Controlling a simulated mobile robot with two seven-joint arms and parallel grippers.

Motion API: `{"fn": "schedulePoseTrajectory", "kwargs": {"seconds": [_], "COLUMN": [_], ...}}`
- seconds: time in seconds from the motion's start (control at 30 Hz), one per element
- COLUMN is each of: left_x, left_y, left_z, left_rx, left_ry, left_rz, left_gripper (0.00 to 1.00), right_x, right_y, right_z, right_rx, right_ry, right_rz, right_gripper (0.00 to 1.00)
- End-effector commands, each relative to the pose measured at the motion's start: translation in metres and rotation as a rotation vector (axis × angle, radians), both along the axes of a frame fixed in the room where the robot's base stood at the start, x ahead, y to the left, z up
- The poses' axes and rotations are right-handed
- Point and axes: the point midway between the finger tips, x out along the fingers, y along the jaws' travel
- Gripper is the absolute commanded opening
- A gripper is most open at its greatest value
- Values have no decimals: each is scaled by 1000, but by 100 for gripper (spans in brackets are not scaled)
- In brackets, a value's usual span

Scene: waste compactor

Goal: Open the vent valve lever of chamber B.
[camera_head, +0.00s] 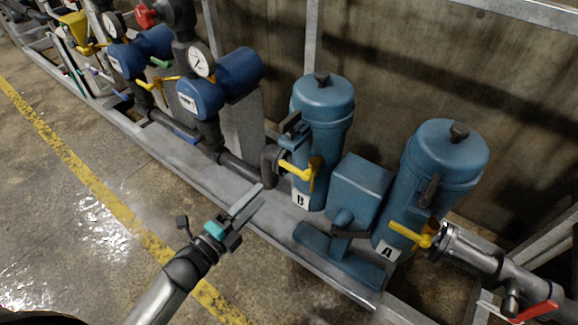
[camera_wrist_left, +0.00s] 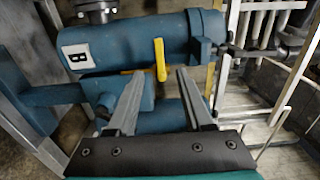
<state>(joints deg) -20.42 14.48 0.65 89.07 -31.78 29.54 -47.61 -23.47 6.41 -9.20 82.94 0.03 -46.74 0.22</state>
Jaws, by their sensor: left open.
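Chamber B (camera_head: 322,105) is an upright blue cylinder with a white "B" label (camera_head: 300,199). A yellow lever (camera_head: 295,171) sticks out sideways to the left on its lower front. In the left wrist view the chamber (camera_wrist_left: 125,42) lies sideways, and the yellow lever (camera_wrist_left: 160,60) appears between and beyond my fingertips. My left gripper (camera_head: 260,193) is open and empty, in front and to the left of chamber B, apart from the lever. Its two fingers also show in the left wrist view (camera_wrist_left: 158,88).
Chamber A (camera_head: 442,155) stands at the right with its own yellow lever (camera_head: 408,235). A blue box-shaped unit (camera_head: 360,188) sits between the chambers. Pressure gauges (camera_head: 201,62) and blue motors (camera_head: 239,70) stand to the left. The floor in front is clear.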

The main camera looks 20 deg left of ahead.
Motion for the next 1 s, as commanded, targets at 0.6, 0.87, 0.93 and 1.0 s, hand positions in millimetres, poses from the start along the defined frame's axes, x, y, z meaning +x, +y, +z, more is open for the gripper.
{"fn": "schedulePoseTrajectory", "kwargs": {"seconds": [0.6, 0.87, 0.93, 1.0], "left_x": [102, 117, 118, 118], "left_y": [-37, -42, -43, -43], "left_z": [-2, -1, -1, -1], "left_rx": [-3, -4, -4, -4], "left_ry": [1, 4, 4, 4], "left_rz": [1, 2, 2, 2], "left_gripper": [51, 51, 51, 51], "right_x": [26, 31, 31, 31], "right_y": [14, 15, 15, 15], "right_z": [48, 58, 59, 59], "right_rx": [20, 21, 22, 22], "right_ry": [-37, -50, -50, -50], "right_rz": [-4, -5, -6, -6], "right_gripper": [51, 51, 51, 51]}}
